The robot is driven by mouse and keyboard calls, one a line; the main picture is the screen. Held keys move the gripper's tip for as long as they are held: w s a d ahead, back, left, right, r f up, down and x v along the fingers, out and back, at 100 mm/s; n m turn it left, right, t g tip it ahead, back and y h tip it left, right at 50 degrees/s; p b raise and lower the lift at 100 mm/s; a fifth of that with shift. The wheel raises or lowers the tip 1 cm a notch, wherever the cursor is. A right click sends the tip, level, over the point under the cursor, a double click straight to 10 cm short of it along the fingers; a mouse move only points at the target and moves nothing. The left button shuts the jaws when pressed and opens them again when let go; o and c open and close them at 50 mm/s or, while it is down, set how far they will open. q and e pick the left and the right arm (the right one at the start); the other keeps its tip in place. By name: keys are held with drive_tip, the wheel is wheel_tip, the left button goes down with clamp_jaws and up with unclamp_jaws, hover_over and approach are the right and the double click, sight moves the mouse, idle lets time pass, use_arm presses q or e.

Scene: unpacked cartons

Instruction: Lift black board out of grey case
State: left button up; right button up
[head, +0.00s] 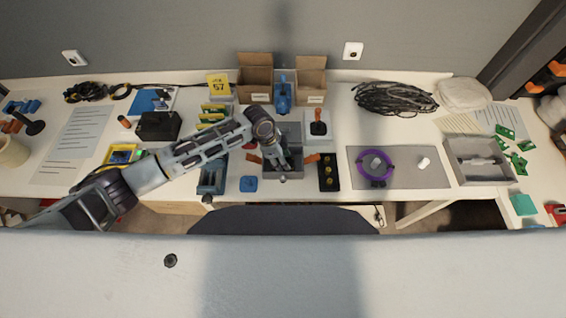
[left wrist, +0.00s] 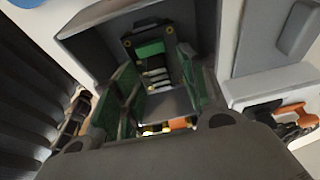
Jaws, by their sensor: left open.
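The grey case (head: 293,128) stands open in the middle of the table, with its wall (left wrist: 205,35) around the work area in the left wrist view. The black board (left wrist: 132,45), with a green block and pale parts on it, lies inside the case. My left gripper (head: 284,168) reaches down into the case. In the left wrist view its two fingers (left wrist: 155,90) are open and spread, with part of the board visible beyond and between them. Contact with the board cannot be told. In the head view the arm hides the board. My right gripper is out of view.
Small cartons (head: 256,83) stand behind. A purple ring (head: 362,164) lies on a grey mat (head: 420,180).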

use_arm(q)
drive_tip(key=shift+c, duration=0.3)
clamp_jaws()
drive_tip(key=shift+r, duration=0.1)
wheel_tip(320, 180, up, 10)
idle(0.8)
idle(0.4)
